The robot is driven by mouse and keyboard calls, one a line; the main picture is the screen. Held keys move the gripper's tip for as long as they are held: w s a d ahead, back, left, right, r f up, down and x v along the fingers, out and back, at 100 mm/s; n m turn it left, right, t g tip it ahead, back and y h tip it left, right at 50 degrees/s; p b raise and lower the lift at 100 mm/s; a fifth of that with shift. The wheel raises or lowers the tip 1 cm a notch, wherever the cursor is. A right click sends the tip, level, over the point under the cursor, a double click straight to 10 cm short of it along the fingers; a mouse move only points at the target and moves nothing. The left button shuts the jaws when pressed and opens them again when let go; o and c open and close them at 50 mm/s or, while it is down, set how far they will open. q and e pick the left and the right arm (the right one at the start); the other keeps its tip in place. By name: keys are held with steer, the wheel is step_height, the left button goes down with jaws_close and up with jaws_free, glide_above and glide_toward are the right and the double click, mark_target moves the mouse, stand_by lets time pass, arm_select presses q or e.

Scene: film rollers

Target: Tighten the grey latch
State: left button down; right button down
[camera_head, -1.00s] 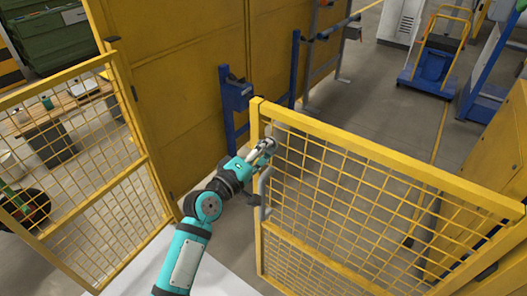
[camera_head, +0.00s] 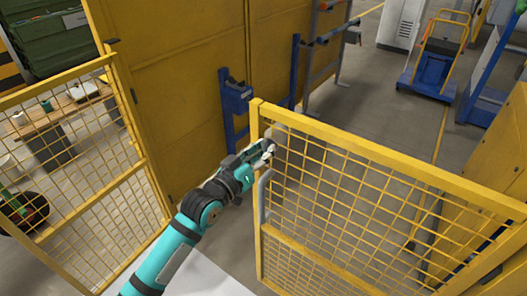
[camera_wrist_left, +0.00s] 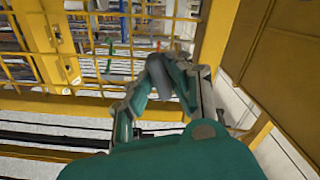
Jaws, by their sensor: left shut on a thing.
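My left gripper (camera_head: 267,150) is at the upper left corner of the yellow mesh gate (camera_head: 360,150), by its end post. Its fingers are closed on the grey latch there, which they mostly hide in the head view. In the left wrist view the green gripper (camera_wrist_left: 165,72) shows its two fingers drawn together, with a grey piece (camera_wrist_left: 160,110) between them. The latch's exact angle cannot be told. A grey handle (camera_head: 263,195) is on the gate post just below the gripper. My right gripper is not in view.
A second yellow mesh panel (camera_head: 85,170) stands at the left, in front of a workbench. A large yellow cabinet wall (camera_head: 170,80) and a blue post (camera_head: 227,110) stand behind the gripper. A blue trolley (camera_head: 430,70) stands far right. Grey floor lies open between.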

arm_select(q)
steer(key=shift+f+m, duration=0.1)
steer(key=shift+m, duration=1.5)
steer(key=c, duration=1.3)
jaws_free()
steer(key=v, duration=1.2)
